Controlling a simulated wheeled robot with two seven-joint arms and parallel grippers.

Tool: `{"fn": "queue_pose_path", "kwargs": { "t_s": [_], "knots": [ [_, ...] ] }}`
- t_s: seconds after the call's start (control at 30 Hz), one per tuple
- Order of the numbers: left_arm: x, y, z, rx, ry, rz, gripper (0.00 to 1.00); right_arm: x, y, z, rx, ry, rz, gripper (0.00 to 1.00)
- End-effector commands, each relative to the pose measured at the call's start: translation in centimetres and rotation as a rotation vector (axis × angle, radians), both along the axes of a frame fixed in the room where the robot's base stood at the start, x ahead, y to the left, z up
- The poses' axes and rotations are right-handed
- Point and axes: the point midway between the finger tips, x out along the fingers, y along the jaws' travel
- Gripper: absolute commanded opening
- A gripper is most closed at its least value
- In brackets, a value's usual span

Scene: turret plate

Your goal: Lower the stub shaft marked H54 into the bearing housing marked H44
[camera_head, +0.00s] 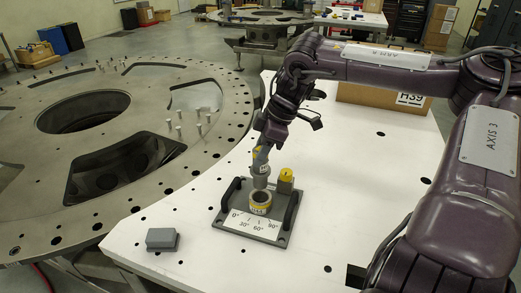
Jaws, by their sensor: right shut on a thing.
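My right gripper (264,148) reaches down from the right arm and is shut on a grey stub shaft (261,171). The shaft hangs close to upright, perhaps slightly tilted, with its lower end just above or behind the bearing housing. The bearing housing (260,208) is a short ring with a yellow band and a dark open bore, on a dark grey base plate (233,187). The bore's front part shows, so the shaft appears outside it; the exact gap cannot be told. The markings on both are too small to read. My left gripper is not in view.
The plate has two black handles, a white angle scale (248,224) and a yellow-topped block (286,179). A small grey box (162,239) lies at the white table's front left. A cardboard box (380,97) stands behind. The large turret plate (215,95) is left.

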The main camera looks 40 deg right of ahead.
Motion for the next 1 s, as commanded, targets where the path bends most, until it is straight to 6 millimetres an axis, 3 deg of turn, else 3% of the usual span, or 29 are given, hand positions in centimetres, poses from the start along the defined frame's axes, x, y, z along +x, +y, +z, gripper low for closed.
{"fn": "queue_pose_path", "kwargs": {
  "t_s": [1.0],
  "knots": [
    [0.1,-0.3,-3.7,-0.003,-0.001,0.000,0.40,0.1,0.0,-4.9,0.000,-0.003,0.001,0.00]
  ]
}}
